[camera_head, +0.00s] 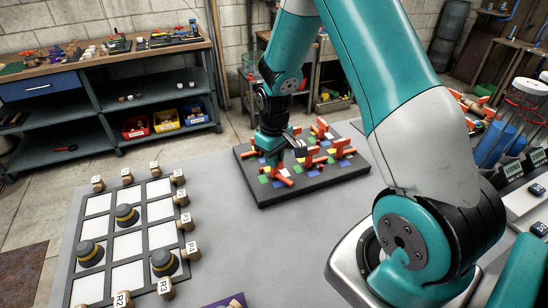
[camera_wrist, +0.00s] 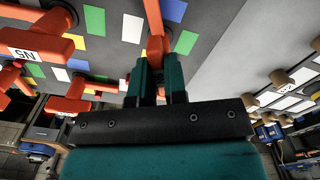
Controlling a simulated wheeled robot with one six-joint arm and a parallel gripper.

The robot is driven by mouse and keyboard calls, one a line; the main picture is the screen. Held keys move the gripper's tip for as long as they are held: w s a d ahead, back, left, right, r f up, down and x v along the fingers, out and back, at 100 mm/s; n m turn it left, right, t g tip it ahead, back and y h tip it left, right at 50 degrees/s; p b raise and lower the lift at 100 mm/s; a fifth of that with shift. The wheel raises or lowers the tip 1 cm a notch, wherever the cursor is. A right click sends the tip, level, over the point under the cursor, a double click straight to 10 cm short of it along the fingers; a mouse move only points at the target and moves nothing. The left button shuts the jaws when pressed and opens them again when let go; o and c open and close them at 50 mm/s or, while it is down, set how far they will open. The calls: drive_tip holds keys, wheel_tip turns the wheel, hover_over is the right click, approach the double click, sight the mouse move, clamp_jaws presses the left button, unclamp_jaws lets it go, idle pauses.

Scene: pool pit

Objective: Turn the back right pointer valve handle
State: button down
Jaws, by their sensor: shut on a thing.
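A dark board (camera_head: 268,203) lies on the grey table and carries several orange valve handles and coloured squares. My gripper (camera_head: 275,163) points down at the board's left part. In the wrist view my gripper (camera_wrist: 157,82) has its two teal fingers close together on an orange handle (camera_wrist: 156,42). The handle runs up between the fingertips, and the fingers hide its lower part. Other orange handles (camera_head: 342,148) stand towards the right of the board, and one orange handle (camera_wrist: 48,22) with a label tag shows at the wrist view's left. I cannot tell the held handle's turn angle.
Left of the board is a white-square grid (camera_head: 129,245) with dark, yellow-ringed knobs (camera_head: 127,215) and wooden label pegs. Shelving (camera_head: 105,90) with coloured bins stands behind. Bare table lies between grid and board. Neighbouring orange handles crowd the wrist view's left.

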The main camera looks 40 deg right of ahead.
drive_tip(key=m, duration=0.4)
drive_tip(key=shift+m, duration=0.4)
idle(0.4)
drive_tip(key=c, duration=1.2)
unclamp_jaws()
drive_tip(key=shift+o, duration=0.2)
wheel_tip(320, 180, up, 18)
drive_tip(key=b, duration=0.1)
drive_tip(key=shift+f+b, duration=0.25)
drive_tip(key=shift+b, duration=0.05)
drive_tip(key=shift+a, duration=0.1)
